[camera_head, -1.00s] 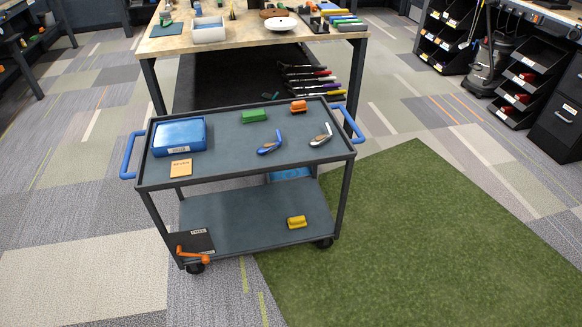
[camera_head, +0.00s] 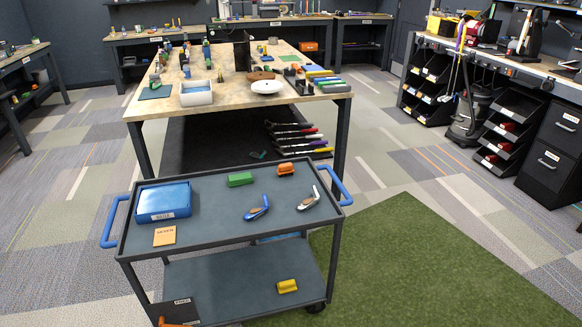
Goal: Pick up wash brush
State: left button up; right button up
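I cannot tell for sure which thing is the wash brush. Small block-shaped items that may be brushes lie on the cart: a green one (camera_head: 240,179) and an orange one (camera_head: 286,168) at the back of the top shelf, and a yellow one (camera_head: 287,286) on the lower shelf. A blue-handled club head (camera_head: 257,208) and a brown and silver one (camera_head: 309,199) lie on the top shelf's right half.
The grey cart (camera_head: 205,231) has blue handles and stands before a workbench (camera_head: 222,116) holding a white tray (camera_head: 196,97), a white round dish (camera_head: 267,87) and bottles. Clubs lie beneath the bench. Green turf (camera_head: 420,255) at the right is clear. Racks and a cabinet line the right.

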aim_at(286, 169)
jog(key=i+l+z, duration=0.15)
jog(key=i, duration=0.6)
jog(key=i+l+z, duration=0.2)
jog(key=i, duration=0.55)
